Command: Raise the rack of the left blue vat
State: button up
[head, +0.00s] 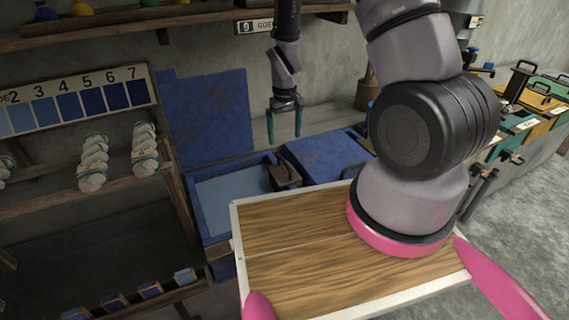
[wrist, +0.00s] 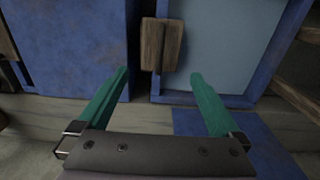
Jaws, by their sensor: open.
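The left blue vat (head: 262,158) stands open against the wall, with pale blue liquid (head: 233,188) in it. Its blue lid (head: 207,118) stands upright behind it. A wooden block-like handle (head: 286,175) sits at the vat's right side. In the wrist view, this handle (wrist: 161,45) lies just beyond my fingertips, roughly midway between them. The rest of the rack is hidden. My gripper (head: 284,134) hangs above and behind the handle, fingers down, open and empty; its green fingers also show in the wrist view (wrist: 159,74).
A second blue vat with a closed lid (head: 322,155) stands right beside it. A shelf with skeins (head: 92,162) is at left, under a numbered shade board (head: 75,101). An overhead shelf (head: 150,20) runs along the wall. Green and yellow vats (head: 545,105) are at right.

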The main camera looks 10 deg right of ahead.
notch_tip(320, 180, down, 11)
jog(key=shift+f, duration=0.2)
dwell(0.3)
jog(key=shift+f, duration=0.35)
grip_shut()
notch_tip(320, 180, up, 18)
jog(key=shift+r, duration=0.2)
dwell(1.3)
grip_release()
notch_tip(320, 180, up, 7)
send_over(284, 161)
jog(key=shift+d, duration=0.1)
dwell(0.5)
